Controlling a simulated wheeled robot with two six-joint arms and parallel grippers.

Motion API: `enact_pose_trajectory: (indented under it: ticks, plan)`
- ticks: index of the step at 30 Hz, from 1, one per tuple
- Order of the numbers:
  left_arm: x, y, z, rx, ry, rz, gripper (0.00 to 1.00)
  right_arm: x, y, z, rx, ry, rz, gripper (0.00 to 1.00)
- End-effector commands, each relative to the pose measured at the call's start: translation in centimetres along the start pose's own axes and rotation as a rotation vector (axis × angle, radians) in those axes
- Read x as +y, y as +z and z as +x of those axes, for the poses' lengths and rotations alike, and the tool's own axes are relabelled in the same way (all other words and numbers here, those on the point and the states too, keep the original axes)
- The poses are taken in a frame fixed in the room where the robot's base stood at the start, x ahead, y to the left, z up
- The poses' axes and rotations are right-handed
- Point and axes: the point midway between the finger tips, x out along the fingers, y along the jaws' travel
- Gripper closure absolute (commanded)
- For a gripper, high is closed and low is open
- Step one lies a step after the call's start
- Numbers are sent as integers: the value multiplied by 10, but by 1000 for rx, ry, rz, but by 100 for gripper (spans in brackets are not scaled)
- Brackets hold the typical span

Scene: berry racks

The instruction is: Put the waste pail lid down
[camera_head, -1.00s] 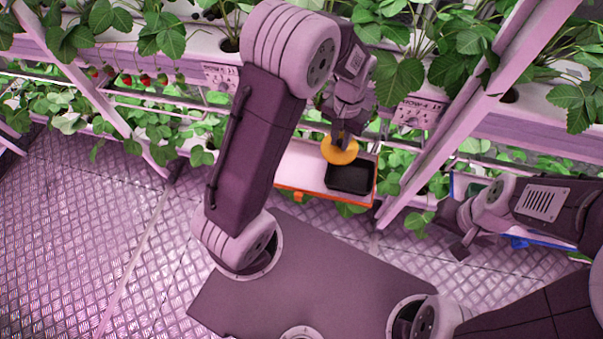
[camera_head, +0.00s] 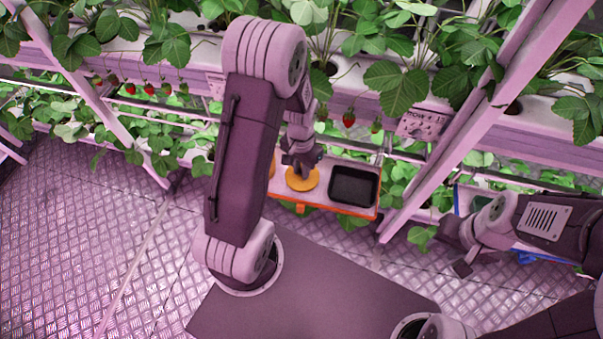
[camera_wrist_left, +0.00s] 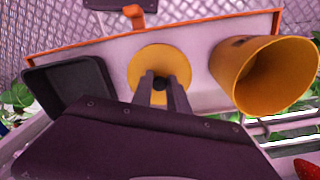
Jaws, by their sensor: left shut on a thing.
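The waste pail lid (camera_head: 303,181) is a round yellow-orange disc with a dark knob. My left gripper (camera_head: 301,166) is shut on the lid's knob from above. In the left wrist view the lid (camera_wrist_left: 139,66) lies flat at or just above the pale shelf; I cannot tell whether it touches. The waste pail (camera_wrist_left: 262,76) is orange, open and lidless, to the right of the lid in that view. In the head view only a sliver of the pail (camera_head: 272,166) shows beside my left arm. My right gripper (camera_head: 458,250) is empty, its fingers apart, at the right.
The shelf has an orange front edge (camera_head: 330,208) and a black tray (camera_head: 353,186) close beside the lid. A slanted rack post (camera_head: 440,145) stands right of it. Strawberry plants and hanging berries (camera_head: 349,119) are above and behind. A blue-edged container is partly hidden behind my right arm.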

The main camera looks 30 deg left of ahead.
Motion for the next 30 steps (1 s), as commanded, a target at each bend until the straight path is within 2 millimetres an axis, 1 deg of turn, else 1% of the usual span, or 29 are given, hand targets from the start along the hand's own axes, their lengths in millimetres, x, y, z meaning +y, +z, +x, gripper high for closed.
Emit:
enact_pose_trajectory:
  ticks: [1,4,11,15,16,18,26,29,30]
  plan:
    - [0,1,12,-6,2,0,100,0,0,3,0,0,0,64]
    - [0,0,23,-3,1,0,100,0,0,4,0,0,0,64]
    - [0,0,23,0,0,0,100,0,0,4,0,0,0,64]
    - [0,0,28,0,0,0,100,0,1,7,0,0,0,64]
    - [0,0,27,0,0,0,75,0,1,6,0,0,0,64]
    - [0,0,26,0,0,0,58,0,1,5,0,0,0,64]
    - [0,0,26,0,0,0,58,0,1,5,0,0,0,64]
    - [0,-1,19,1,0,0,58,0,0,2,0,0,0,64]
    - [0,-1,13,2,0,0,58,0,0,1,0,0,0,64]
